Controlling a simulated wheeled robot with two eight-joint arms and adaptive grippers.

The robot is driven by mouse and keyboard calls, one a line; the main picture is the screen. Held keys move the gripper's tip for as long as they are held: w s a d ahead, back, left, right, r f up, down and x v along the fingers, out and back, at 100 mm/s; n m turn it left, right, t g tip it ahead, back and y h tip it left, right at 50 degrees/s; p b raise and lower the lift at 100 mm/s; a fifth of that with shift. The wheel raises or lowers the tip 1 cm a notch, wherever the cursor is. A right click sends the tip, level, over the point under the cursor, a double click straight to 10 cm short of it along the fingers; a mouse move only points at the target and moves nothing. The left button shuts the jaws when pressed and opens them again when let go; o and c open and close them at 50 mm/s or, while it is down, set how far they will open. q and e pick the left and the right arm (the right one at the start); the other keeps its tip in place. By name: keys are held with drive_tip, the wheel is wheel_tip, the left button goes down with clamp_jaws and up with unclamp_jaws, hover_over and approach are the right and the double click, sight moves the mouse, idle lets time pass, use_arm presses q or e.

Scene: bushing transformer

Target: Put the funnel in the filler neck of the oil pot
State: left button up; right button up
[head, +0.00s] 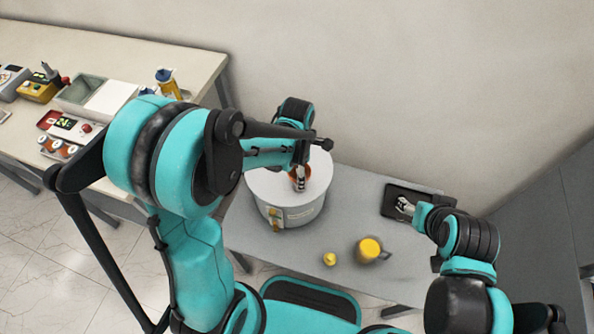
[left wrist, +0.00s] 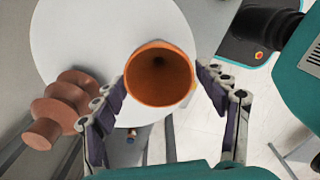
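The funnel (left wrist: 160,76) is orange-brown, its round mouth facing the left wrist camera. My left gripper (head: 300,184) is over the white oil pot (head: 292,213). In the left wrist view the fingers of my left gripper (left wrist: 163,88) lie against both sides of the funnel rim. The funnel also shows beside the fingers in the head view (head: 294,171). The pot's round top (left wrist: 80,40) is behind the funnel. The filler neck and the funnel's lower end are hidden. My right gripper (head: 405,206) is over a black tray, its fingers too small to read.
A ribbed brown bushing (left wrist: 62,108) is beside the funnel in the left wrist view. A yellow mug (head: 369,249) and a small yellow object (head: 329,259) stand right of the pot. The black tray (head: 392,194) is farther right. A side table (head: 130,62) at left holds several items.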

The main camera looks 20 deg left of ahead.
use_arm(q)
drive_tip(key=shift+r, duration=0.1)
drive_tip(key=shift+r+p, duration=0.3)
wheel_tip(320, 180, up, 11)
drive_tip(key=p, duration=0.4)
drive_tip(key=s+a+r+m+t, duration=0.2)
drive_tip(key=s+m, duration=0.3)
drive_tip(key=m, duration=0.6)
drive_tip(key=s+a+r+m+t, duration=0.2)
drive_tip(key=s+r+m+t, duration=0.3)
drive_tip(key=m, duration=0.7)
drive_tip(key=shift+r+m, duration=0.15)
drive_tip(key=shift+m, duration=0.15)
